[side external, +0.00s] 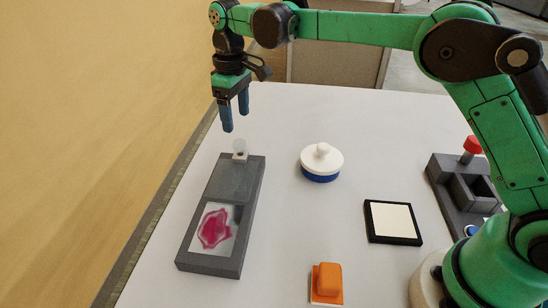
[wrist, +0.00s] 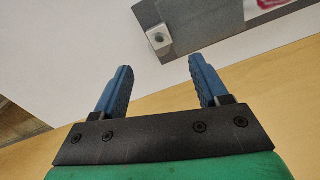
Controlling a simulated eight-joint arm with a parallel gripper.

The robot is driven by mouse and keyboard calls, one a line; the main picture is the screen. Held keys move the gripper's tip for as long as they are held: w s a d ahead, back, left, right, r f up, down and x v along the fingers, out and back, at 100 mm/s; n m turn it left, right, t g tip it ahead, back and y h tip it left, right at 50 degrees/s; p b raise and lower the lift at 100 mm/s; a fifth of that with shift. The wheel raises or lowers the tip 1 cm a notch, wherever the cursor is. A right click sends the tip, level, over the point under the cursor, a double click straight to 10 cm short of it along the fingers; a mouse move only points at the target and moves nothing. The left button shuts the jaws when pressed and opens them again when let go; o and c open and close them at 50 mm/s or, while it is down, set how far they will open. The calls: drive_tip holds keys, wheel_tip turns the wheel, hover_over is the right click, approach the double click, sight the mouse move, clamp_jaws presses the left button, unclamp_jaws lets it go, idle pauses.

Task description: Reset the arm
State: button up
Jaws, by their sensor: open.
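My gripper (side external: 236,112) has blue fingers and hangs open and empty above the back left part of the white table (side external: 290,110). In the wrist view the two fingers of my gripper (wrist: 160,82) stand apart with nothing between them. Below it and nearer the camera lies a long dark grey block (side external: 228,181) with a pink-stained picture (side external: 214,229) on it and a small whitish knob (side external: 240,149) at its far end. The knob (wrist: 159,38) and part of the block (wrist: 190,22) also show in the wrist view, beyond the fingertips.
A round white-and-blue lidded thing (side external: 321,162) stands mid-table. A black-framed pale pad (side external: 393,222) and an orange block (side external: 327,280) lie nearer. A grey holder (side external: 452,182) with a red-topped piece (side external: 472,146) stands at right. A tan wall (side external: 90,110) borders the left.

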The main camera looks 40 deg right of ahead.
drive_tip(key=s+d+r+m+t, duration=0.45)
drive_tip(key=s+d, duration=0.25)
drive_tip(key=s, duration=0.5)
drive_tip(key=s+d+f+m+t, duration=0.1)
drive_tip(key=s+d+f+t, duration=0.1)
drive_tip(key=s, duration=0.4)
drive_tip(key=shift+f+t, duration=0.35)
drive_tip(key=shift+f, duration=0.1)
